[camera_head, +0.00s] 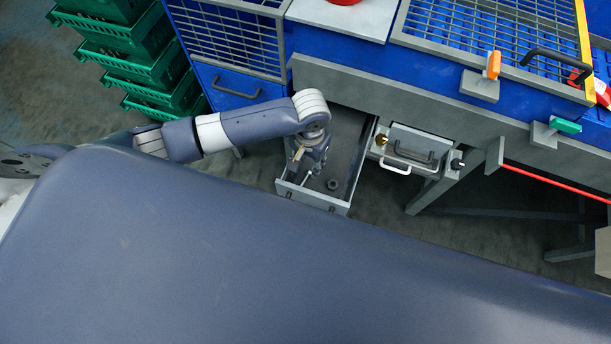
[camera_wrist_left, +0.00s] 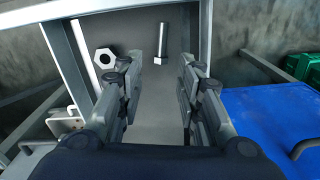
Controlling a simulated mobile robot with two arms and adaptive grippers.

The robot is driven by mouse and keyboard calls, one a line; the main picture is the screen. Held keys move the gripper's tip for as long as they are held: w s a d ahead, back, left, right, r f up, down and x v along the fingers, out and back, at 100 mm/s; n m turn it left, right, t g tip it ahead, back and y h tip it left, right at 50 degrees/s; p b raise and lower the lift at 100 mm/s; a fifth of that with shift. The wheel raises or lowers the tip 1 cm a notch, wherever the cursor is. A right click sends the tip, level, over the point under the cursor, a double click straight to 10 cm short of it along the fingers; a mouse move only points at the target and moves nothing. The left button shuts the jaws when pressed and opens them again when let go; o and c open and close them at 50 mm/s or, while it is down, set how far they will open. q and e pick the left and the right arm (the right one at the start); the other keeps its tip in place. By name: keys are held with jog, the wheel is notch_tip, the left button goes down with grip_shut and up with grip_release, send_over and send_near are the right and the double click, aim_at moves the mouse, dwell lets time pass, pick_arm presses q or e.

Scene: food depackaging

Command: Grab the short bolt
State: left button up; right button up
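A short metal bolt (camera_wrist_left: 162,45) lies on the floor of an open grey drawer (camera_wrist_left: 155,105), near one end wall, its head toward my gripper in the left wrist view. A hex nut (camera_wrist_left: 106,57) lies to its left in that view; the nut also shows in the head view (camera_head: 332,184). My left gripper (camera_wrist_left: 160,68) is open and empty, its fingers on either side of the bolt's line but short of it. In the head view my left gripper (camera_head: 308,163) is over the drawer (camera_head: 345,150) and partly hides its inside. My right gripper is not in view.
The blue workbench (camera_head: 375,70) rises behind. Green crates (camera_head: 130,65) are stacked at the upper left. The drawer walls bound the room around the gripper.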

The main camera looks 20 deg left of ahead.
aim_at(307, 174)
pick_arm(q)
jog(key=shift+s+a+f, duration=0.1)
jog(key=shift+s+f, duration=0.05)
jog(key=shift+f, duration=1.25)
jog(key=shift+s+a+f, duration=0.1)
jog(key=shift+f, duration=1.25)
grip_shut()
